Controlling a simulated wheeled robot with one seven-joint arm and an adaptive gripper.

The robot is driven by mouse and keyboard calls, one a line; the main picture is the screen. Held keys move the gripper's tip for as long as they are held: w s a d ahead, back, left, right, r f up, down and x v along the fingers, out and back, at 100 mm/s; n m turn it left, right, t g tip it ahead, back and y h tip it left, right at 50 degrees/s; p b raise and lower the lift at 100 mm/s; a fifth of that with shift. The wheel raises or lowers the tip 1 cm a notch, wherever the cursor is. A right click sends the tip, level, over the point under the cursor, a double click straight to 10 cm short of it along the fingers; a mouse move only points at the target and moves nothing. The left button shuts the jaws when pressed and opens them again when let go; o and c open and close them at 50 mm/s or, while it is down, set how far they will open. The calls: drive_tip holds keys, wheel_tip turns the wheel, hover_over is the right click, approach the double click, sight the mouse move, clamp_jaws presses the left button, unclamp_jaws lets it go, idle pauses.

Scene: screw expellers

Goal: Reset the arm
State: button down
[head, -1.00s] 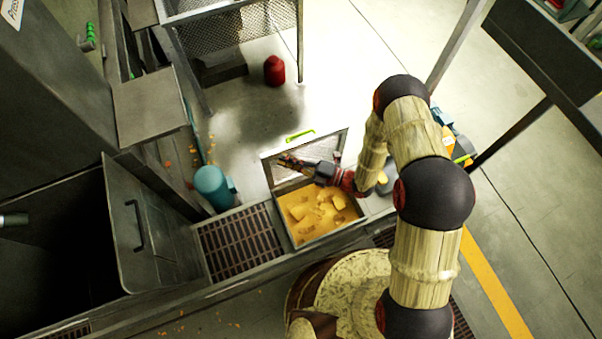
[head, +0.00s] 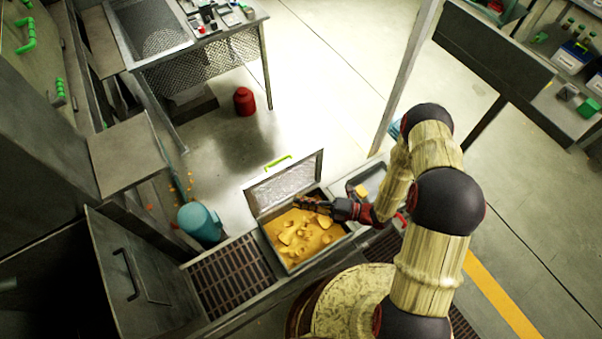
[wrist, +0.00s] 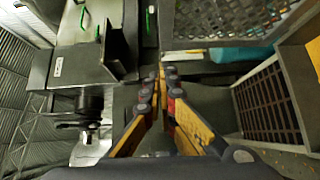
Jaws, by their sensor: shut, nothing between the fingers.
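My gripper (head: 300,202) is shut and empty in the head view. It hangs over the far part of an open metal box (head: 291,267) filled with yellow-orange chunks (head: 305,235), pointing left. In the wrist view my gripper (wrist: 160,75) shows its two yellow and dark fingers converging, with the tips close together and nothing between them. My bamboo-coloured arm with black joints reaches in from the right of the head view and hides part of the floor and ledge behind it.
The box's lid (head: 285,180) stands raised behind it. A teal canister (head: 199,222) is left of the box, beside a rusty grate (head: 230,275). A grey bin door (head: 140,280) is at the lower left. A red canister (head: 244,101) stands on open floor. Shelving (head: 497,60) is at right.

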drive_tip(key=s+n+g+h, duration=0.1)
drive_tip(key=s+n+g, duration=0.5)
drive_tip(key=s+n, duration=0.4)
drive_tip(key=s+d+r+n+g+h, duration=0.3)
drive_tip(key=d+r+n+g+h, duration=0.4)
drive_tip(key=n, duration=0.6)
drive_tip(key=w+d+r+n+t+h, duration=0.1)
drive_tip(key=d+r+n+t+h, duration=0.3)
drive_tip(key=d+r+n, duration=0.45)
drive_tip(key=w+d+r+n+t+h, duration=0.1)
drive_tip(key=d+r+n+t+h, duration=0.3)
drive_tip(key=r, duration=0.7)
wheel_tip(320, 180, up, 18)
drive_tip(key=s+n+t+h, duration=0.1)
drive_tip(key=n+t, duration=0.2)
drive_tip(key=t, duration=0.3)
drive_tip(key=shift+s+a+t, duration=0.3)
drive_tip(key=shift+a, duration=0.05)
